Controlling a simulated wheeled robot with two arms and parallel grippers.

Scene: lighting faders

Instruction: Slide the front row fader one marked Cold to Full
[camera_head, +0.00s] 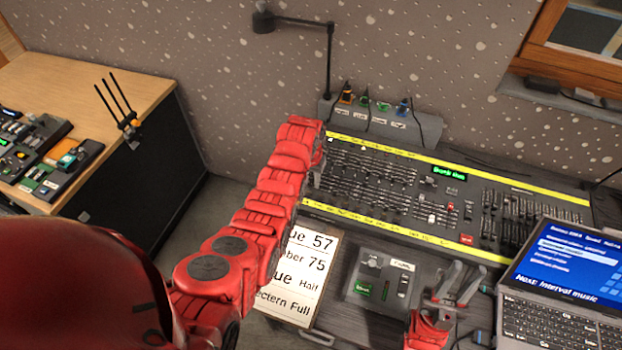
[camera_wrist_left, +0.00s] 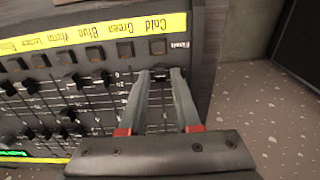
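The lighting desk (camera_head: 375,205) stands against the wall. In the left wrist view, its yellow label strip (camera_wrist_left: 60,42) carries the word Cold (camera_wrist_left: 157,22) above a square button (camera_wrist_left: 157,47). A dark fader cap (camera_wrist_left: 160,74) in that column sits near the button end of its slot. My left gripper (camera_wrist_left: 160,72) points down at the desk with its fingers apart, one on each side of this cap. I cannot tell whether the fingers touch it. In the head view, my red left arm hides that end of the desk. My right gripper (camera_head: 457,283) is open and empty in front of the desk.
Neighbouring fader caps (camera_wrist_left: 107,77) stand close to my left gripper. In the head view, a cue sheet (camera_head: 303,275), a small control box (camera_head: 382,282) and a laptop (camera_head: 565,285) lie in front of the desk. A lamp arm (camera_head: 330,75) rises behind.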

